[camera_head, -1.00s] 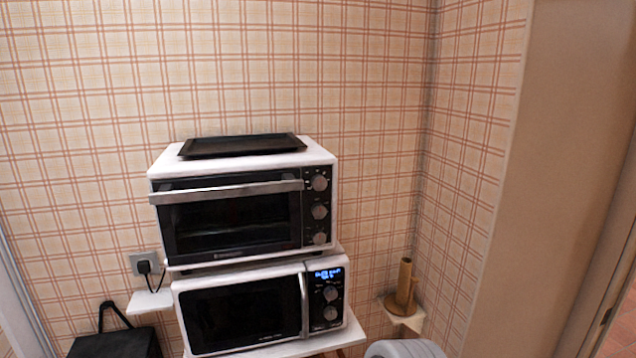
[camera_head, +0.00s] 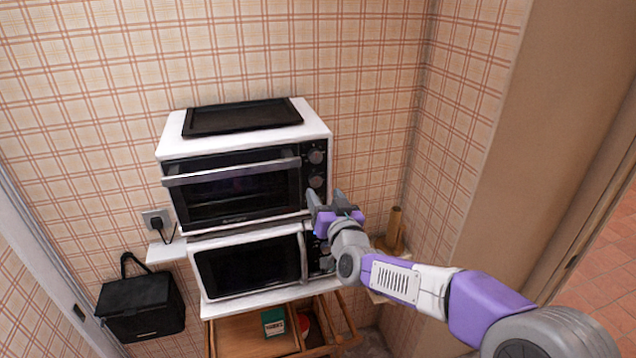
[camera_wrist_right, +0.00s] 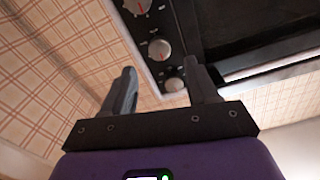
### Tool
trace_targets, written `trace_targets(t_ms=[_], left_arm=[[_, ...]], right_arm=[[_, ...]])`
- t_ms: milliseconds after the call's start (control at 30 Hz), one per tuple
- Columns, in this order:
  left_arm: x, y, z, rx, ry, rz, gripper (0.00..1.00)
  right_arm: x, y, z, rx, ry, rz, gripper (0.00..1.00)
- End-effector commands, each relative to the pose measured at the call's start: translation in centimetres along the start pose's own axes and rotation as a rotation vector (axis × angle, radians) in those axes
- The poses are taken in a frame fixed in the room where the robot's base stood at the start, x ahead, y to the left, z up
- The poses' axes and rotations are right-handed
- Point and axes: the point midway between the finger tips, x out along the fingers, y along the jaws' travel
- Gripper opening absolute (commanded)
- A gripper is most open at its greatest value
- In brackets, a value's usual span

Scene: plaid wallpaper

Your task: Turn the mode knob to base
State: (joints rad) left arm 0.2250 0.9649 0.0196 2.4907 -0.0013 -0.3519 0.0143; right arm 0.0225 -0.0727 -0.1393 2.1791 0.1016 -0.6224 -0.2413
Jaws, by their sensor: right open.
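The toaster oven (camera_head: 240,185) carries a column of round grey knobs on its right panel. In the head view the top knob (camera_head: 316,157) and middle knob (camera_head: 316,181) show; my right gripper hides the lowest. I cannot read which knob is the mode knob. In the right wrist view, which looks turned over, one knob (camera_wrist_right: 174,84) appears between the open fingers (camera_wrist_right: 160,78); contact does not show. My left gripper is out of view.
A black tray (camera_head: 240,117) lies on the oven. A microwave (camera_head: 250,265) stands below it, its control panel partly hidden by my right arm.

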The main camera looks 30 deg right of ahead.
Motion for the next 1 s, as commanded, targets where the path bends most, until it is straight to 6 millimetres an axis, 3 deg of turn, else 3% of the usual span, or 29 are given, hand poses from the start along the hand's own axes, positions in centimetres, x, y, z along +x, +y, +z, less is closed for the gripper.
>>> trace_targets(t_ms=[200, 400, 767, 833, 1000], left_arm=[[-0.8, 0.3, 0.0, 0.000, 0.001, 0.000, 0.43], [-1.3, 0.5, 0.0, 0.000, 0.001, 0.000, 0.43], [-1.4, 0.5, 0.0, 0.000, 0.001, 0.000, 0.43], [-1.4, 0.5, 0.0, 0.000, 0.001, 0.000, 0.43], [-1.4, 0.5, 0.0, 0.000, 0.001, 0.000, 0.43]], right_arm=[[3.4, 0.0, 0.0, -0.003, -0.004, 0.001, 0.59], [5.5, 0.0, 0.0, -0.002, -0.003, 0.000, 0.59], [6.1, 0.0, 0.1, -0.001, -0.003, -0.001, 0.59], [6.1, 0.0, 0.1, -0.001, -0.003, -0.001, 0.53], [6.1, 0.0, 0.1, -0.001, -0.003, -0.001, 0.27]])
